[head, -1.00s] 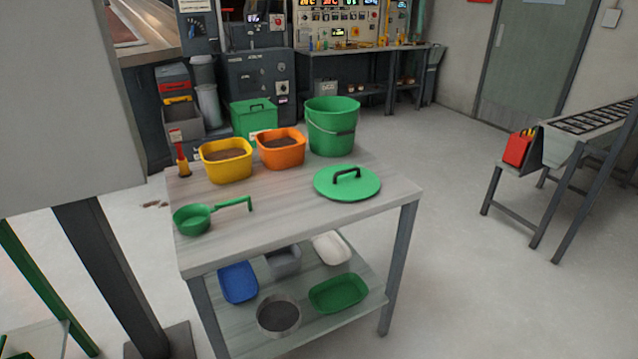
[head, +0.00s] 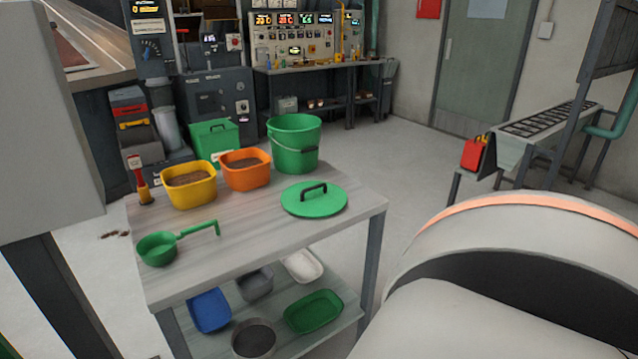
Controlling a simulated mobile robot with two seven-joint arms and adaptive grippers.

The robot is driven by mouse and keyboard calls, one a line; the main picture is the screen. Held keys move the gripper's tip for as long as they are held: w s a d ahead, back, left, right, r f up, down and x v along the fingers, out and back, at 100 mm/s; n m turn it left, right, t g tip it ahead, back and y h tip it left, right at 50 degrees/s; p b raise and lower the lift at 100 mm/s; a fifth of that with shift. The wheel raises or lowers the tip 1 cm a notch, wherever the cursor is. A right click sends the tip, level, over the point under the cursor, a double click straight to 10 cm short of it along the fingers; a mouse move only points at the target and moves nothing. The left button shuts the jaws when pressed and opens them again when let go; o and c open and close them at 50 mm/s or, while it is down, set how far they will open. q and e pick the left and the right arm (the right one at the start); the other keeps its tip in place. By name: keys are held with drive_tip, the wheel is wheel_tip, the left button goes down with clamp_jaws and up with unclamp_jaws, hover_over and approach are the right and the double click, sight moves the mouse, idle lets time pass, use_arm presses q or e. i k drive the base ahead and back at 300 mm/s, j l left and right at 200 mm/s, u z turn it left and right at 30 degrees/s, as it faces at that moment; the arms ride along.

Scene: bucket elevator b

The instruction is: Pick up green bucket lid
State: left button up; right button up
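The green bucket lid (head: 314,199) lies flat on the table (head: 250,235), near its right corner. It is round with a dark arched handle (head: 314,188) on top. The green bucket (head: 294,144) stands upright just behind the lid, with an open top and a wire handle hanging at its front. Part of my own arm, large and white with an orange band, fills the lower right of the head view. Neither of my grippers shows.
A yellow tub (head: 188,184) and an orange tub (head: 246,170) with dark contents stand left of the bucket. A green scoop (head: 158,248) lies at the table's front left. The lower shelf holds several trays. Floor right of the table is clear.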

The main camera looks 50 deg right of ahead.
sight(308, 198)
drive_tip(key=l, duration=1.3)
drive_tip(key=k+l, duration=0.1)
drive_tip(key=l, duration=1.2)
drive_tip(key=l+u, duration=0.1)
drive_tip(key=l, duration=1.25)
